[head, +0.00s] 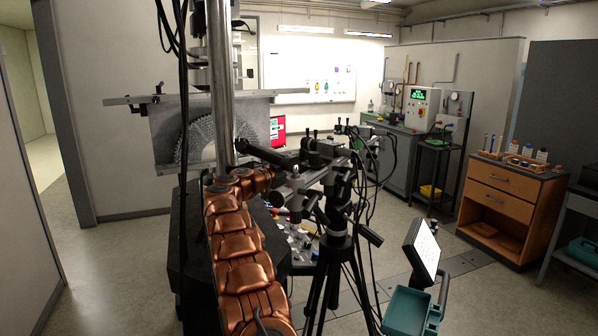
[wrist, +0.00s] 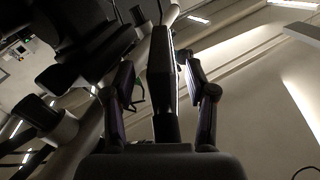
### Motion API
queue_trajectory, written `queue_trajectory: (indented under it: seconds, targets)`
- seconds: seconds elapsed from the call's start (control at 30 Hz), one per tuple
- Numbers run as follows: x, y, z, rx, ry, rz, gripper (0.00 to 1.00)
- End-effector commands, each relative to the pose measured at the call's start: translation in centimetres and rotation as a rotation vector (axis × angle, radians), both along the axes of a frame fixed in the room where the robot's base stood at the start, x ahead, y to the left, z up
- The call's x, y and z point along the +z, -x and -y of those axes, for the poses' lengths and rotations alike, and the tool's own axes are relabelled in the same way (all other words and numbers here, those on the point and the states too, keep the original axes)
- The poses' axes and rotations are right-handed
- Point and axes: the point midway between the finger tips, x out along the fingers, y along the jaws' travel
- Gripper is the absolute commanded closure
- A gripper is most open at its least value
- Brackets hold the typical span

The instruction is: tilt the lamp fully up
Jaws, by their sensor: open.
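A white panel with small dots in a dark frame (head: 426,246), which looks like the lamp, is tilted on a dark bracket at the lower right of the head view. In the wrist view, my gripper (wrist: 163,100) is open, with one finger on each side of a dark flat upright part (wrist: 161,75). A pale lit strip runs along its right edge; I cannot tell for sure that it is the lamp. Gaps show between it and both fingers. I cannot make out my gripper clearly in the head view.
A black tripod with cables (head: 335,240) stands in the middle. A steel column (head: 219,90) and a grey plate with a toothed disc (head: 165,135) are at the left. A teal tray (head: 408,312) is at the bottom right. A wooden cabinet (head: 505,205) stands beyond open floor.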

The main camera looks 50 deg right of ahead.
Motion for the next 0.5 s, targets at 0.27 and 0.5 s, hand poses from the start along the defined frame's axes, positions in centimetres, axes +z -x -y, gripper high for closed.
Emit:
queue_trajectory:
  seconds: [0.27,0.5]
  targets:
    - [0.2,-0.1,-0.1,0.003,0.002,0.0,0.44]
    - [0.0,-0.5,-1.1,0.005,0.001,-0.002,0.44]
